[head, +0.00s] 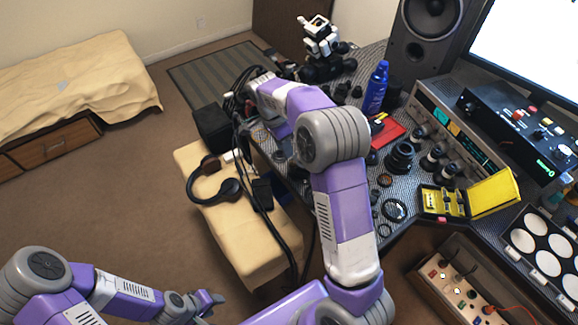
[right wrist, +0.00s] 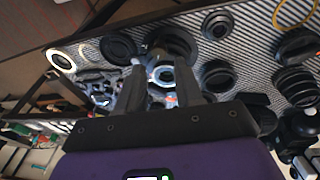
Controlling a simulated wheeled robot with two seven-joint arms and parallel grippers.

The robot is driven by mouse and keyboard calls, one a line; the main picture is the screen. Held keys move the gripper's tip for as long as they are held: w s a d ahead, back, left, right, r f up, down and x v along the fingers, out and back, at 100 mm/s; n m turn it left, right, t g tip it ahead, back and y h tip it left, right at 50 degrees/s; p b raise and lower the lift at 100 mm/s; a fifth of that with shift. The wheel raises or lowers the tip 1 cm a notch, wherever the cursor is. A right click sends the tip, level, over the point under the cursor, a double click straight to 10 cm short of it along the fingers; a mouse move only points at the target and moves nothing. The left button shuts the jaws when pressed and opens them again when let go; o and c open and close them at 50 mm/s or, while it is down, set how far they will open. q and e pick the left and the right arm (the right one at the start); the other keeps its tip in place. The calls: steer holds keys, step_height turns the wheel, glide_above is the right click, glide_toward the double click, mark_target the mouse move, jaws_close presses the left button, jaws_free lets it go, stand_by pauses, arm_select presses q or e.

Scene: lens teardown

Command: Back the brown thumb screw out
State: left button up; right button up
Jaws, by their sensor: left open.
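My right gripper (right wrist: 158,68) is over the patterned work surface in the right wrist view. Its two dark fingers stand apart on either side of a small round part with a pale blue-white ring (right wrist: 162,75). I cannot tell whether the fingers touch it. In the head view my right arm reaches over the bench and its gripper is mostly hidden by cables and arm links. I cannot pick out a brown thumb screw in either view. My left gripper (head: 212,299) is open and empty, low over the floor, away from the bench.
Lens rings and barrels (head: 400,157) crowd the bench. A blue bottle (head: 376,86), a red tray (head: 388,134) and a yellow box (head: 443,201) stand near. Headphones (head: 215,190) lie on a tan bench (head: 245,245). A dark lens cap (right wrist: 118,49) lies beside the gripper.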

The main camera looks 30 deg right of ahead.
mark_target(292, 163)
steer(key=f+m+b, duration=0.2)
steer(key=d+f+m+h+b, duration=0.1)
steer(key=f+m+b, duration=0.1)
steer(key=s+f+m+b, duration=0.1)
steer(key=f+m+b, duration=0.1)
steer(key=shift+d+f+m+g+h+b, duration=0.15)
steer(key=shift+f+m+g+h+b, duration=0.1)
steer(key=shift+m+g+h+b, duration=0.15)
stand_by(0.3)
jaws_close()
